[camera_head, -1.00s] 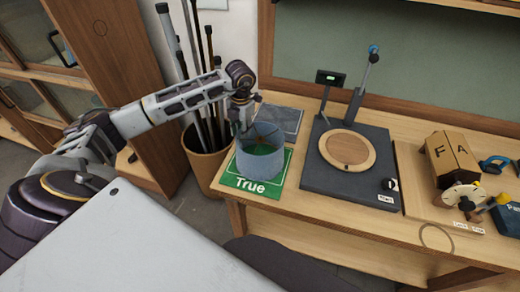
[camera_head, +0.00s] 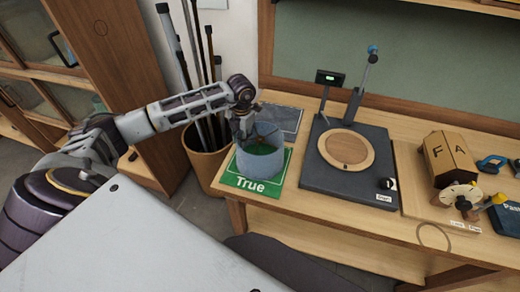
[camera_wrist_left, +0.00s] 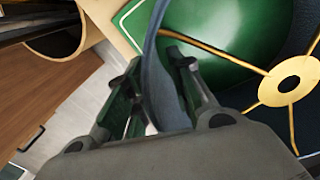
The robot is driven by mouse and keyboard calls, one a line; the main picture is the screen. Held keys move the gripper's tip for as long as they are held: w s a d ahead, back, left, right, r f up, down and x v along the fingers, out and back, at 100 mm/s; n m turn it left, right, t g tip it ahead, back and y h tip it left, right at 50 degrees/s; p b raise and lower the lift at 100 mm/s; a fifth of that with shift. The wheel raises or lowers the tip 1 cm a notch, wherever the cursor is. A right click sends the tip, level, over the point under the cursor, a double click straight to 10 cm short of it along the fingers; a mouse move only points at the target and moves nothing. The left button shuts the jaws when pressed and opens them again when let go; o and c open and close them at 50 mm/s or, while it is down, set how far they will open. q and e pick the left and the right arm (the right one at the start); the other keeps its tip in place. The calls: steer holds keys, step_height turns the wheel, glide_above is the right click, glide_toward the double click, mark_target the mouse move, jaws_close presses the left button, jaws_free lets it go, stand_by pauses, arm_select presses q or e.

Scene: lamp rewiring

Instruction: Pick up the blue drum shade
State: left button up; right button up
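My left gripper (camera_head: 243,137) points down at the shade's far-left rim. In the left wrist view the gripper's two fingers (camera_wrist_left: 156,72) stand apart, one on each side of the shade's blue wall (camera_wrist_left: 166,108). They look open, with the wall passing between them. The shade's yellow spokes and ring (camera_wrist_left: 292,85) show on the right, with the green mat (camera_wrist_left: 215,35) beneath. My right gripper is not in view.
A dark grey base with a round wooden disc (camera_head: 346,150) stands right of the mat. A grey slate (camera_head: 284,119) lies behind the shade. A bin of poles (camera_head: 205,168) stands at the table's left. A wooden box (camera_head: 450,155) is farther right.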

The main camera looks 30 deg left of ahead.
arm_select(q)
jaws_close()
steer(key=shift+r, duration=0.15)
steer(key=shift+r+b, duration=0.85)
steer(key=shift+r, duration=4.05)
